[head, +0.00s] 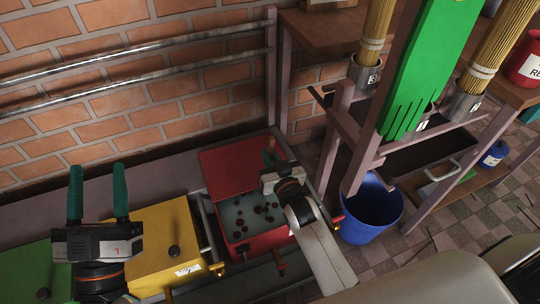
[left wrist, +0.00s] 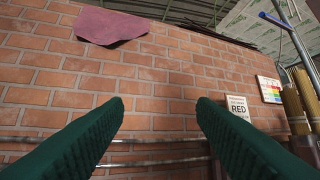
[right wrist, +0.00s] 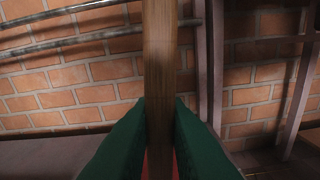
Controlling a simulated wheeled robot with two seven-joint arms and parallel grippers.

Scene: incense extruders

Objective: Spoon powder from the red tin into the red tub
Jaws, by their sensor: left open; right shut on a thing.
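The red tub (head: 237,165) stands open at the centre of the head view, with several dark lumps on its grey-blue inside. My right gripper (head: 272,151) is over its right part, shut on a wooden handle (right wrist: 160,65) that fills the gap between its fingers in the right wrist view. The handle's far end is hidden, so I cannot see a scoop or any powder on it. A red tin (head: 526,65) with a partly cut-off label stands on the shelf at the right edge. My left gripper (head: 97,168) is open and empty, above the green and yellow tubs.
The yellow tub (head: 160,225) and green tub (head: 35,270) are closed, left of the red tub. A wooden rack (head: 345,140) holds bundles of sticks and a green board (head: 425,70). A blue bucket (head: 370,210) stands on the floor. Metal rails (head: 140,65) run along the brick wall.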

